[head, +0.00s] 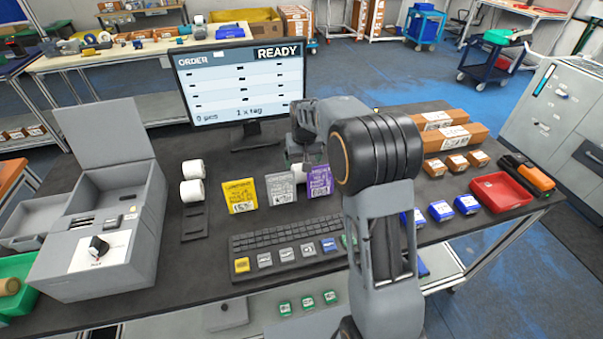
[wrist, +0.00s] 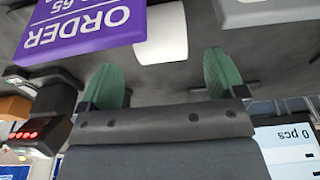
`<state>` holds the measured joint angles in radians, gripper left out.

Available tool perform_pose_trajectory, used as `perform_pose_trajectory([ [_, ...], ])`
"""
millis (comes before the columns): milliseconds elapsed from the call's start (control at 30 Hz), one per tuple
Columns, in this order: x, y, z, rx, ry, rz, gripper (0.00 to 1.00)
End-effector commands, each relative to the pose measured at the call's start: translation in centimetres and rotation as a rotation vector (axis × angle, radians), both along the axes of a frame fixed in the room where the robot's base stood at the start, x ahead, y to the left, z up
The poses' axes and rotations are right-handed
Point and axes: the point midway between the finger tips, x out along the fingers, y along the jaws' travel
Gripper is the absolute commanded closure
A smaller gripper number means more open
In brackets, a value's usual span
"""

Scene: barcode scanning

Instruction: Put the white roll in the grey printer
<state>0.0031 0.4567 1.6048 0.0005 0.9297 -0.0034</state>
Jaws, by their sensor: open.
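The grey printer (head: 105,205) stands at the left of the table with its lid up and its bay open. A white roll (head: 299,172) shows partly in the head view, behind the purple card. In the wrist view the white roll (wrist: 163,36) lies just beyond my gripper (wrist: 160,66), roughly in line with the gap between its green fingers. The fingers are open and hold nothing. In the head view my gripper (head: 301,153) is low over the table, partly hidden by my arm. Two more white rolls (head: 192,180) sit on a dark holder right of the printer.
Yellow, grey and purple cards (head: 240,195) stand in front of the roll. A monitor (head: 243,85) stands behind, a keyboard (head: 285,238) in front. Brown boxes (head: 450,135), blue boxes (head: 441,211) and a red tray (head: 500,192) are at right.

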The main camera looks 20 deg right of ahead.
Motion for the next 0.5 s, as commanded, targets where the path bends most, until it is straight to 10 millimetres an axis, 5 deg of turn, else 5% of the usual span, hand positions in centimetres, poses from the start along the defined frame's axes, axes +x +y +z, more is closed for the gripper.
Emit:
perform_pose_trajectory([
  [500,1.0,0.2,-4.8,0.000,0.003,0.000,0.11],
])
